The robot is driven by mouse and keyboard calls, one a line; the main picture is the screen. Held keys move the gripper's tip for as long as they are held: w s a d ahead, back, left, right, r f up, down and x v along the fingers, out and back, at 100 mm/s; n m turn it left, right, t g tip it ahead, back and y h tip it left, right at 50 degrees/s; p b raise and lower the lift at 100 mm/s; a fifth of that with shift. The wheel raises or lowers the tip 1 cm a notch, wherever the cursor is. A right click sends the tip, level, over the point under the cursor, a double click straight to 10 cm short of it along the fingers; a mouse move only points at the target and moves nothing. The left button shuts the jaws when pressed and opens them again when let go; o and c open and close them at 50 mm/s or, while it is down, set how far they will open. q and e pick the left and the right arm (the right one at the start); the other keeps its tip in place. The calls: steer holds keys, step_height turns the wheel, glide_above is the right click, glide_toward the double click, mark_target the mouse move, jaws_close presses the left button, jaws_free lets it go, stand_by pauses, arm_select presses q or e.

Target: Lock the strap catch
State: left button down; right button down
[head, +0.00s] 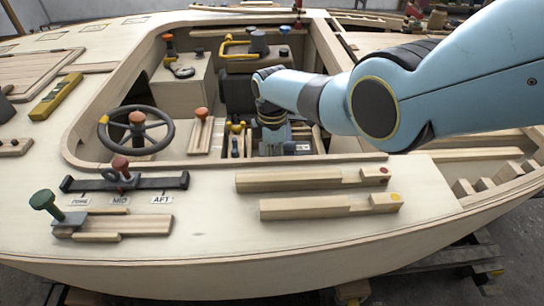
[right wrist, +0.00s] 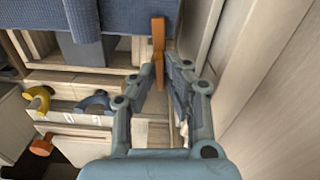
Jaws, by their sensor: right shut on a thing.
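In the right wrist view, a narrow upright orange lever (right wrist: 158,42), which looks like the strap catch's handle, stands in front of a dark blue woven band (right wrist: 115,17). My right gripper (right wrist: 166,68) has its fingertips at the lever's lower end, shut on it. In the head view, my right arm reaches from the right into the cockpit. The lever cannot be made out there, and my arm and wrist cover part of that area. My left gripper is in neither view.
A pale wooden wall (right wrist: 245,70) runs close along the gripper's right. Yellow (right wrist: 38,98) and grey (right wrist: 97,101) hooks sit on the left. The cockpit also holds a steering wheel (head: 103,119). A black slide rail (head: 85,184) and wooden bars (head: 290,180) lie on the near deck.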

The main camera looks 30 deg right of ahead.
steer(key=shift+m, duration=0.9)
steer(key=c, duration=1.4)
jaws_free()
steer(key=shift+r, duration=0.15)
step_height(320, 180, up, 12)
